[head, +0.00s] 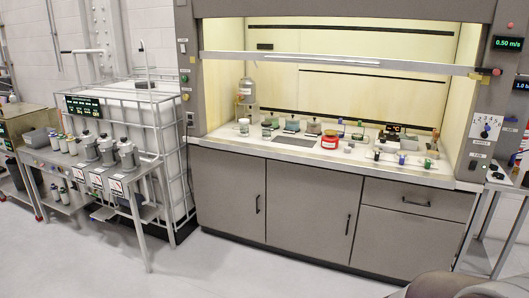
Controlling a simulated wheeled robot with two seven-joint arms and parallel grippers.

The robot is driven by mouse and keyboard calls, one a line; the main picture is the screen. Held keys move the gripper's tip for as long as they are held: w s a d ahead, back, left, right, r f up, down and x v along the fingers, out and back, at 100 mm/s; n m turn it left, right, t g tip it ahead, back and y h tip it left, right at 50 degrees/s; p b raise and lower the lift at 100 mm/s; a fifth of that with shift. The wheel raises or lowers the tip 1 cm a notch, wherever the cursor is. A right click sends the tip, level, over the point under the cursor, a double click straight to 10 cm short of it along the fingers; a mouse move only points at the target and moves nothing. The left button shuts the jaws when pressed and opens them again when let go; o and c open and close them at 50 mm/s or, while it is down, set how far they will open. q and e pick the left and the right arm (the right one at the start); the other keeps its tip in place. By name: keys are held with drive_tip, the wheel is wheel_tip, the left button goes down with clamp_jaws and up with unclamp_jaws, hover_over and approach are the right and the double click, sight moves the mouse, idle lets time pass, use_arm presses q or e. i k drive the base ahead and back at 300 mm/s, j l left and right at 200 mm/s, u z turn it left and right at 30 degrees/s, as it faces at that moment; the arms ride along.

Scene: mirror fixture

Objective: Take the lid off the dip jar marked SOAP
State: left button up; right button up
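Several small lidded vessels stand in a row on the worktop of the fume hood. They include a clear jar (244,127) at the left, a grey-topped one (313,127) near the middle and a red jar with a white label (329,141) in front. Their labels are too small to read, so I cannot tell which one is marked SOAP or whether its lid is on. Neither of my grippers shows in the head view.
The hood's glass sash (340,62) is raised, leaving an opening above the worktop (225,136). A metal bench (143,168) with grey canisters (107,150) and a caged white tank (172,130) stand left. A small side table (499,186) stands right. The floor (240,268) in front is clear.

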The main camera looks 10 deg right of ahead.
sight(272, 115)
drive_tip(key=i+l+z, duration=0.35)
drive_tip(key=i, duration=0.6)
drive_tip(key=i+l+z, duration=0.1)
drive_tip(key=i+z, duration=0.3)
drive_tip(key=i, duration=0.55)
drive_tip(key=i+l+u, duration=0.1)
drive_tip(key=i+u, duration=0.15)
drive_tip(key=i, duration=0.25)
drive_tip(key=i+l+u, duration=0.25)
drive_tip(key=i, duration=0.25)
drive_tip(key=i+l+u, duration=0.15)
drive_tip(key=i+u, duration=0.15)
drive_tip(key=i, duration=0.15)
